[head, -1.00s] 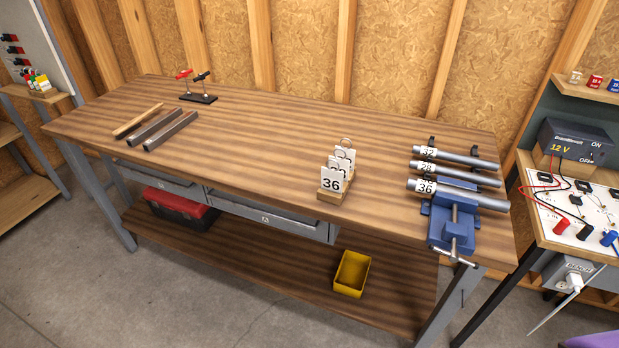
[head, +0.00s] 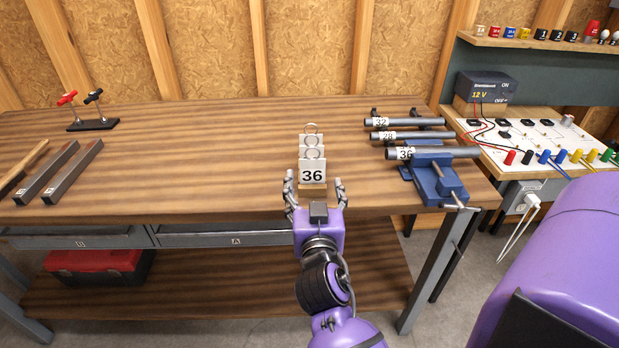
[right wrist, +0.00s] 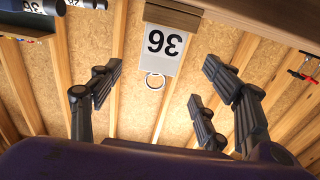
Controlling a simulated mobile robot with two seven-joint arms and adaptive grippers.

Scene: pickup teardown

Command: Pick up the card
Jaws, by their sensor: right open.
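The card (head: 312,172) is white, marked 36, with a ring at its top. It stands upright as the front one of several ringed cards in a small wooden holder (head: 314,189) on the workbench. My right gripper (head: 314,182) is open and empty at the bench's front edge, with fingers to the left and right of the card. In the right wrist view the card (right wrist: 164,50) appears upside down between the spread fingers, apart from them. The holder (right wrist: 173,15) shows above it. My left gripper is in neither current view.
A blue vise (head: 438,183) and grey pipes (head: 405,122) tagged 32, 28 and 36 lie right of the cards. Metal bars (head: 60,172) and a small black stand (head: 93,125) are at left. The bench (head: 210,150) between is clear.

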